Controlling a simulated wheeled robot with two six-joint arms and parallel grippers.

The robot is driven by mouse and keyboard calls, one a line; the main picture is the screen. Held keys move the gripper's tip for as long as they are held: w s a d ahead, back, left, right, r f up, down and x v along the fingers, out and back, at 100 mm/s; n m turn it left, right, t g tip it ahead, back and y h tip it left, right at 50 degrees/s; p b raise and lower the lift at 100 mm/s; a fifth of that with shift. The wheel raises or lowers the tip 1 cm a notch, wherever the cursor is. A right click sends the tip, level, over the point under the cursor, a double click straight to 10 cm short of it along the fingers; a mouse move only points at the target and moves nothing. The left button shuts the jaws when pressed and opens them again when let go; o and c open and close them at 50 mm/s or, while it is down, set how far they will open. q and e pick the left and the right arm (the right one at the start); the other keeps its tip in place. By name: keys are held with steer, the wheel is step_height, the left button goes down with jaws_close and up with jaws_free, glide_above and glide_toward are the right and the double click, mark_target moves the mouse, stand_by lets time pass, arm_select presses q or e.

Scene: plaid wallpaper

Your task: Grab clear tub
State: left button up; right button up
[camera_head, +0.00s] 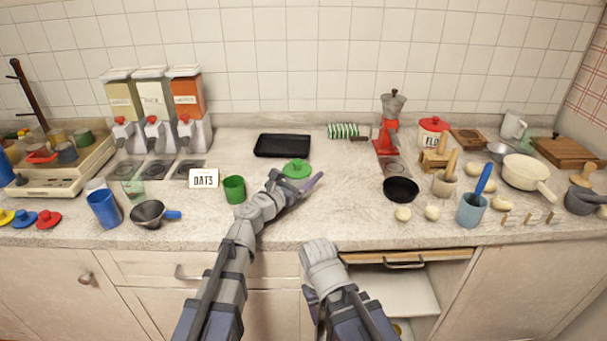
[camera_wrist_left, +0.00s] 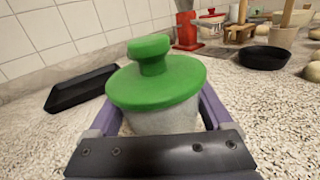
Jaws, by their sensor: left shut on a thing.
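The clear tub (camera_wrist_left: 163,119) has a green lid with a round knob. It stands upright on the counter, and its pale see-through wall shows below the lid in the left wrist view. In the head view its green lid (camera_head: 297,169) shows, with the tub mostly hidden by my gripper. My left gripper (camera_head: 302,181) has its purple fingers on both sides of the tub and is shut on it. My right arm shows at the bottom centre of the head view, but its fingertips cannot be made out.
A black tray (camera_head: 283,145) lies behind the tub. A green cup (camera_head: 234,189) and an OATS card (camera_head: 204,178) stand to its left. A black pan (camera_head: 401,189) and a red grinder (camera_head: 390,125) are to the right. A drawer (camera_head: 405,262) below the counter is open.

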arm_select(q)
step_height(320, 180, up, 8)
steer(key=p, duration=0.7)
